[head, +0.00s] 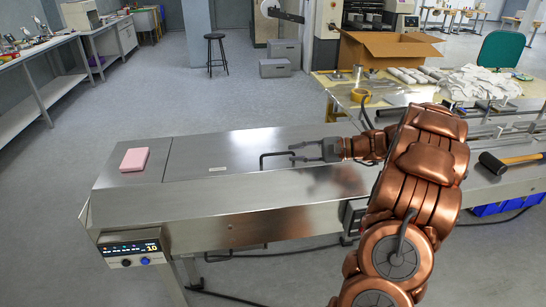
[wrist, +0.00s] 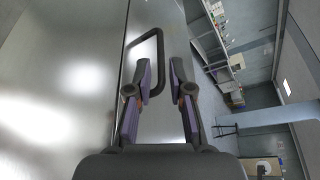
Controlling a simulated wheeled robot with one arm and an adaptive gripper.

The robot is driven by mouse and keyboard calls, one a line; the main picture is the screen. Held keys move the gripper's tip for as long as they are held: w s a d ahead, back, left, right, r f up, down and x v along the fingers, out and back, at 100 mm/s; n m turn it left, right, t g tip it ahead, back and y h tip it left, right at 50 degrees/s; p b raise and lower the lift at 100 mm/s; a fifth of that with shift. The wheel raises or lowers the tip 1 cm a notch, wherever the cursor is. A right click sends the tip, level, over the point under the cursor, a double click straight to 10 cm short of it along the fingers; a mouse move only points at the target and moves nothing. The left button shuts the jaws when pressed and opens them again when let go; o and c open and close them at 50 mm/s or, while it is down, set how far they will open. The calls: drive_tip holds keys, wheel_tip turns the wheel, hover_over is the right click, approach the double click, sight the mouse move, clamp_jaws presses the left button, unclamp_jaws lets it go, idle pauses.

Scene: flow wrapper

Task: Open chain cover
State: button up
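A pink block (head: 134,159) lies on the machine's left end, beyond the cover's seam. A control panel (head: 137,250) is on the front left. A hammer (head: 508,162) lies at right. A table with an open cardboard box (head: 388,47) stands behind. Floor at left is clear.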

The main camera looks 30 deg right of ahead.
sight(276, 154)
drive_tip(key=shift+p+x, duration=0.5)
drive_tip(key=shift+x, duration=3.3)
drive_tip(key=shift+c, duration=0.2)
clamp_jaws()
